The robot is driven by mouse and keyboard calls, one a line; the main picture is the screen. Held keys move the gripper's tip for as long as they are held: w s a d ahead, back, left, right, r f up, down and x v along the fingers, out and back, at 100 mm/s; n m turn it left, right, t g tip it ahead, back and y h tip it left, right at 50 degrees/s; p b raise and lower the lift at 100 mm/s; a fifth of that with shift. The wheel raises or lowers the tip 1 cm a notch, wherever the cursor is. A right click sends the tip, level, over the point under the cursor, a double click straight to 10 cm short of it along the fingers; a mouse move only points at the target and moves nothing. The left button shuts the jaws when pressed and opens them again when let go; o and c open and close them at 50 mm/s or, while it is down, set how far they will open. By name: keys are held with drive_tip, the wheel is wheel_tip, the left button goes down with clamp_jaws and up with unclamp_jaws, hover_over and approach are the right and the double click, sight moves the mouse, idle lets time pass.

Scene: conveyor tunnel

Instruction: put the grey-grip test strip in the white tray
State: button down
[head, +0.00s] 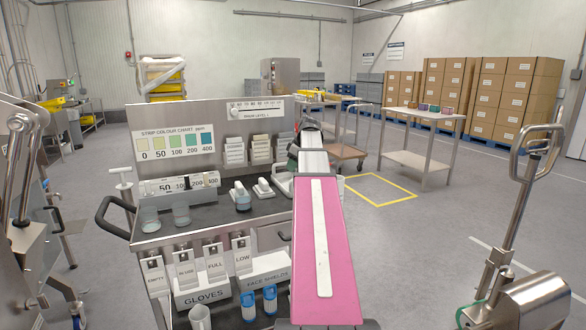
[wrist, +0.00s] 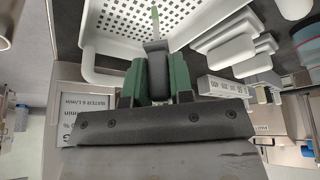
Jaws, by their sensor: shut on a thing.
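My gripper (wrist: 157,72) has green fingers and is shut on the dark grey grip of the test strip (wrist: 158,60). A thin pale-green strip points from the grip toward the top of the wrist view. The white tray (wrist: 88,62) has a perforated floor and a raised rim; the strip and the fingertips overlap it in this view. I cannot tell the height between them. In the head view my gripper (head: 293,154) is at the right end of the cart, partly hidden by my arm. The white tray (head: 276,188) shows partly beside my arm.
A side table (head: 418,120) stands right; the floor between is open.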

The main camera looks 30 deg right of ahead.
drive_tip(key=shift+f, duration=0.5)
drive_tip(key=shift+f, duration=0.1)
drive_tip(key=c, duration=1)
unclamp_jaws()
drive_tip(key=v, duration=1.2)
